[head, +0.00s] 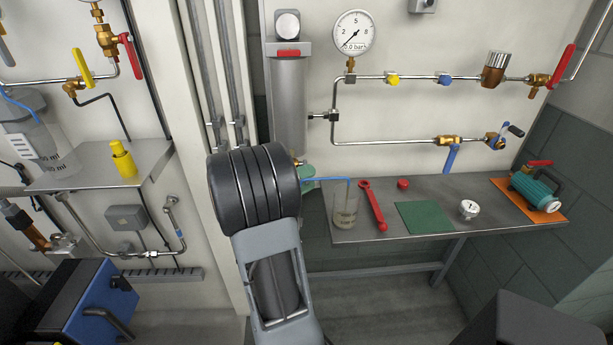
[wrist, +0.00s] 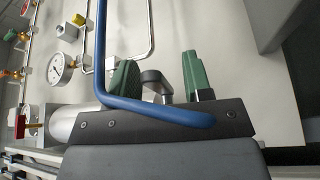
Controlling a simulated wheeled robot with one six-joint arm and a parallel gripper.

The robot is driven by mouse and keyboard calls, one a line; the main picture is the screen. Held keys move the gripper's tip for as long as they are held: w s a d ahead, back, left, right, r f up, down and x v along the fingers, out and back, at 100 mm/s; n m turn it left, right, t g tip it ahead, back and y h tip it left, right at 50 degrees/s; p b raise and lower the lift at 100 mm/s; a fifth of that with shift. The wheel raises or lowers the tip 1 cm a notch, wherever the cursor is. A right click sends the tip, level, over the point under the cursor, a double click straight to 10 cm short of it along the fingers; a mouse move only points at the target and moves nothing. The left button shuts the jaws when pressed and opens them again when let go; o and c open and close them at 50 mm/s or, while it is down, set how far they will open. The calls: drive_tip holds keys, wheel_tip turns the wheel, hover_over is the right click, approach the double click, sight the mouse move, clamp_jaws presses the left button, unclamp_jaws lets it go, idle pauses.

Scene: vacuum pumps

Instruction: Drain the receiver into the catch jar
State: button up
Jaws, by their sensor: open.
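The receiver (head: 289,105) is a tall grey upright cylinder on the wall; its lower part is behind my arm. A brass fitting (head: 297,162) shows at its lower right. The catch jar (head: 346,208) is clear glass, standing on the left end of the bench, with a thin blue tube (head: 330,179) leading over it. My gripper (wrist: 160,78) shows two green fingers apart, with a grey part visible between or behind them. A thick blue rod or tube (wrist: 101,55) crosses close to the wrist camera. In the head view only a green bit of my gripper (head: 308,178) shows beside my arm.
The steel bench (head: 380,232) bears a red wrench (head: 372,206), red cap (head: 403,184), green mat (head: 425,217), loose gauge (head: 468,209) and teal pump (head: 535,190) on an orange mat. Pipes, valves and a pressure gauge (head: 354,33) line the wall. A blue machine (head: 88,303) stands lower left.

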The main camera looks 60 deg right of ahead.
drive_tip(key=shift+w+a, duration=0.15)
drive_tip(key=shift+a, duration=0.1)
drive_tip(key=shift+w+a+f+b, duration=0.1)
drive_tip(key=shift+w+a+b, duration=0.25)
drive_tip(key=shift+a+b, duration=0.25)
idle(0.3)
drive_tip(key=b+v, duration=0.1)
drive_tip(key=v, duration=0.5)
drive_tip(key=shift+b, duration=0.35)
idle(0.6)
